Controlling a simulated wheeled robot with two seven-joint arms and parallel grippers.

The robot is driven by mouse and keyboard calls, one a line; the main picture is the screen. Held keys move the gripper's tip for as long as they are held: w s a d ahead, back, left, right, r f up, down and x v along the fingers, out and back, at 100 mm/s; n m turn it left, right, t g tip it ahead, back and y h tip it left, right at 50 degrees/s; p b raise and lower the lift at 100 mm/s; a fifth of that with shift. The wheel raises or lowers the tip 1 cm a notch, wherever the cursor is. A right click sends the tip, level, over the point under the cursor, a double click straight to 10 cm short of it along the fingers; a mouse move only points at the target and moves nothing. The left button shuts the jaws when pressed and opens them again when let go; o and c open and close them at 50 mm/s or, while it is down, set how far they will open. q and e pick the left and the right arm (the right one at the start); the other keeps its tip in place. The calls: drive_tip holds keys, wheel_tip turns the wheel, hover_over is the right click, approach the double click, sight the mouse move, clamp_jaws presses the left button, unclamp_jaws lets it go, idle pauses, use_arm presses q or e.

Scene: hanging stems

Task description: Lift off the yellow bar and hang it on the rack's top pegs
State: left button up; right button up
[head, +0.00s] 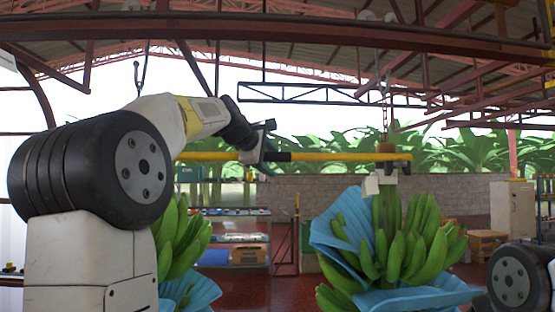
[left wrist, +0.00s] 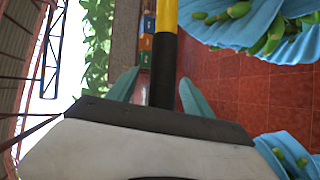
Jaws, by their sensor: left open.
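The yellow bar (head: 340,156) lies level across the middle of the head view, with a black section by my left gripper. Its left part runs behind my left arm. Its right end is beside a hanging chain and the stem of a banana bunch (head: 390,235). My left gripper (head: 264,153) is open at the black section. In the left wrist view the bar (left wrist: 166,20) passes between the two teal fingers of the gripper (left wrist: 160,92), with a gap on each side. I cannot make out the rack's pegs. My right gripper is not in view.
A second banana bunch (head: 182,240) hangs behind my left arm. Blue sheets (head: 335,235) spread around the bunches. A shelf unit (head: 232,212) with boxes stands at the back. Red overhead beams (head: 300,27) cross above. The red floor (left wrist: 235,85) is open between.

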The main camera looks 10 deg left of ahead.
use_arm(q)
clamp_jaws()
idle(0.4)
drive_tip(key=shift+r, duration=0.6)
drive_tip(key=s+d+r, duration=0.2)
drive_tip(key=s+d, duration=0.1)
drive_tip(key=s, duration=0.4)
drive_tip(key=s+d+r, duration=0.2)
drive_tip(key=s+d, duration=0.2)
drive_tip(key=s, duration=0.3)
drive_tip(key=shift+s+d, duration=0.15)
drive_tip(key=shift+s, duration=0.05)
drive_tip(key=shift+r, duration=0.15)
drive_tip(key=shift+r, duration=0.2)
